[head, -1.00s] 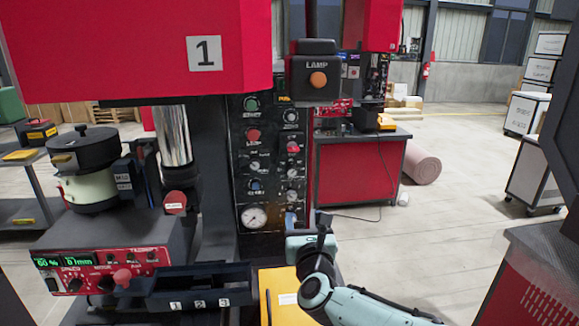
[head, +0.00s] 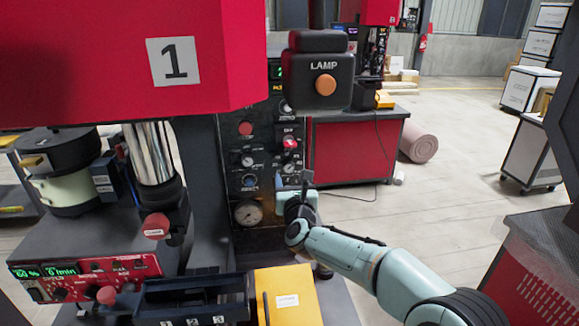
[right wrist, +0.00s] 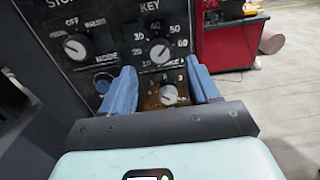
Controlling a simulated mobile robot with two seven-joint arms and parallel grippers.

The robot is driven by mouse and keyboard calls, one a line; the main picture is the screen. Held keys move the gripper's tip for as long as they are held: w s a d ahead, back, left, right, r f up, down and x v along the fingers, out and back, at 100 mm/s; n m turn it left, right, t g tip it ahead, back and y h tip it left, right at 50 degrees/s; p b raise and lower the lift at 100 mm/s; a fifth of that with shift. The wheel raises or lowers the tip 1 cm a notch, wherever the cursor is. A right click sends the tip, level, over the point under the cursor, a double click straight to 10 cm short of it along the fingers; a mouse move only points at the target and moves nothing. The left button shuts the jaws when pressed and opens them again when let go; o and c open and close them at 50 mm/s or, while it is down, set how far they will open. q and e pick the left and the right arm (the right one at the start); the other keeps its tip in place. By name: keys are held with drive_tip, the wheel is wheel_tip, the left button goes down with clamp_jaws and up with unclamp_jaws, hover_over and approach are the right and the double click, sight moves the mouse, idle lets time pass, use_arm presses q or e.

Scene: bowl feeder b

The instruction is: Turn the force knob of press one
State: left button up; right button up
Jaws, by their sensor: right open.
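Press one (head: 175,61) is the red machine marked 1, with a dark control panel (head: 233,165) below its head. The panel carries several knobs, a gauge (head: 247,212) and a red button (head: 246,128). In the right wrist view a small pale knob (right wrist: 169,95) with a numbered dial sits between the blue fingers of my right gripper (right wrist: 162,85), which is open. A larger dial knob (right wrist: 159,52) is just above, and a selector knob (right wrist: 75,47) is at upper left. I cannot read which is labelled force. In the head view my right gripper (head: 290,186) is at the panel's lower right. My left gripper is out of view.
A black LAMP box (head: 318,70) with an orange button hangs above the panel. A yellow box (head: 288,296) and a dark tray numbered 1 2 3 (head: 190,300) stand below. The floor to the right is open up to a white cart (head: 533,155).

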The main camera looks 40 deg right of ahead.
sight(289, 169)
drive_tip(key=p+x, duration=0.1)
drive_tip(key=x, duration=0.3)
drive_tip(key=shift+w, duration=0.2)
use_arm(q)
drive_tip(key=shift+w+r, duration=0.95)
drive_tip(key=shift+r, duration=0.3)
use_arm(e)
drive_tip(key=shift+d, duration=0.1)
